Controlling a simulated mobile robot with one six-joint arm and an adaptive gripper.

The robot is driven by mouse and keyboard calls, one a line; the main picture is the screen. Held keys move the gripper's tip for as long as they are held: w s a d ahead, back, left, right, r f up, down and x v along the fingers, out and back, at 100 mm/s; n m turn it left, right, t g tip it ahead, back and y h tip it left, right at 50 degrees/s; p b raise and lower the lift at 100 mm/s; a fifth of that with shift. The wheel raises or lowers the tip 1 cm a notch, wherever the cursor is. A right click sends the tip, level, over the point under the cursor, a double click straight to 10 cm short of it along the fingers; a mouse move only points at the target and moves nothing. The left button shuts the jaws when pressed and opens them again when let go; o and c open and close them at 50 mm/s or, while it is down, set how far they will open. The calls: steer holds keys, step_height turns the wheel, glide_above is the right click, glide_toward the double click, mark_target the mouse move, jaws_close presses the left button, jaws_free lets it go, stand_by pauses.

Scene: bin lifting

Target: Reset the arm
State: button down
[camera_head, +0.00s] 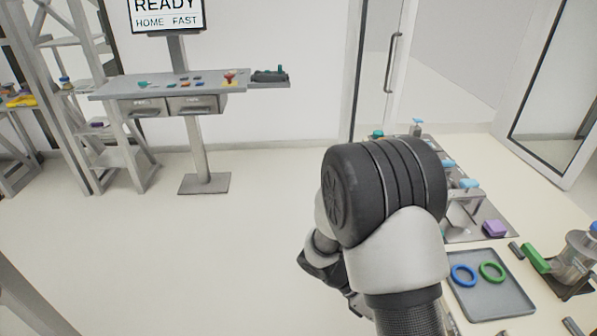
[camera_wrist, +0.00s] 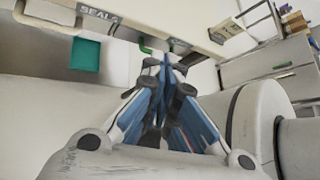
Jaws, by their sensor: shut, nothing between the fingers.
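My gripper (camera_wrist: 165,75) shows in the wrist view with its blue-sided fingers together at the tips and nothing between them. In the head view my arm is folded in front of the camera, over the floor at the left edge of the worktable (camera_head: 560,215). Its dark joint and pale links hide much of the gripper there. A part of my wrist shows low, left of the big joint.
A grey tray (camera_head: 497,309) with a blue ring (camera_head: 463,275) and a green ring (camera_head: 492,271) lies close to the right of my arm. A control desk (camera_head: 160,88) stands at the back left. The floor at left is clear.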

steer(key=s+a+r+m+t+y, duration=0.4)
steer(key=s+r+m+t+y, duration=0.1)
steer(key=r+m, duration=0.4)
steer(key=s+a+r+m+t+y, duration=0.4)
steer(key=s+a+r+m+y, duration=0.1)
steer(key=r+m, duration=0.4)
steer(key=shift+a+r+m+t+y, duration=0.15)
steer(key=shift+r+m+t+y, duration=0.2)
steer(key=shift+r, duration=0.5)
